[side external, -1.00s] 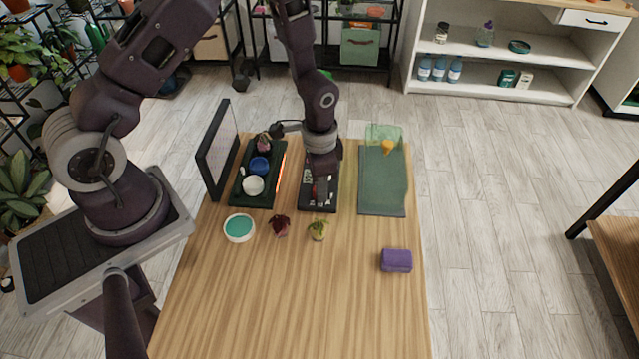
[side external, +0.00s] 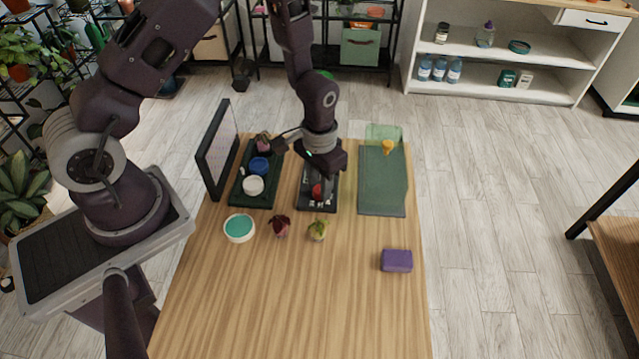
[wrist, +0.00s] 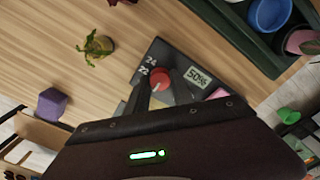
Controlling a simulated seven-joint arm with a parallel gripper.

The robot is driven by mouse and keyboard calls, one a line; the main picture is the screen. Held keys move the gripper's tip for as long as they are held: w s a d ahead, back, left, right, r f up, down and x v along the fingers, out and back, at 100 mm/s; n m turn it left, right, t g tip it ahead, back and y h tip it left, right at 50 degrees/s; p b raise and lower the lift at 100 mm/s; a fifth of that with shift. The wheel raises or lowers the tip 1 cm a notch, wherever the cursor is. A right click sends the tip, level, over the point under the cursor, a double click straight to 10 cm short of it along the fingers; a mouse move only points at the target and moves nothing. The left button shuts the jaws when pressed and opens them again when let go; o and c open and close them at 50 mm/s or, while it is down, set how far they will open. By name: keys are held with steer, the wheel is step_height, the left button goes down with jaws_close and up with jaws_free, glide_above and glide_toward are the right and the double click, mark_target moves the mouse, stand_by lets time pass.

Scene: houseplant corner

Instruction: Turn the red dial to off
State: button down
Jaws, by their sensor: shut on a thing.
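The red dial (side external: 317,190) sits on a dark control panel (side external: 306,200) on the wooden table. In the wrist view the red dial (wrist: 161,76) shows a pale pointer mark, and white figures "24" and "22" and a "50%" label lie on the panel (wrist: 180,57) around it. My gripper (side external: 318,180) is over the panel. In the wrist view my gripper (wrist: 161,84) has its two fingers on either side of the dial, shut on it. No "off" mark can be read; part of the panel is hidden behind my gripper.
A dark green tray (side external: 239,192) with blue and white cups and an upright dark screen (side external: 217,150) stand left. A green mat (side external: 381,190) lies right. Two small plants (side external: 318,229), a teal-topped dish (side external: 239,228) and a purple block (side external: 397,260) stand in front. The near table is clear.

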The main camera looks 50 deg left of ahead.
stand_by(0.3)
steer(key=c, duration=1.4)
jaws_free()
step_height(320, 180, up, 7)
steer(key=shift+r, duration=0.1)
step_height(320, 180, up, 7)
steer(key=t, duration=0.1)
step_height(320, 180, up, 11)
steer(key=t, duration=0.2)
glide_above(318, 191)
steer(key=s, duration=0.5)
steer(key=s+r+t, duration=0.1)
steer(key=s+r, duration=0.1)
steer(key=s, duration=0.2)
steer(key=s+r, duration=0.2)
steer(key=s, duration=0.3)
steer(key=s+r+t, duration=0.1)
steer(key=s+r, duration=0.2)
steer(key=s, duration=0.1)
steer(key=shift+s+a+r+t, duration=0.1)
steer(key=shift+s+a+t, duration=0.2)
steer(key=shift+s, duration=0.05)
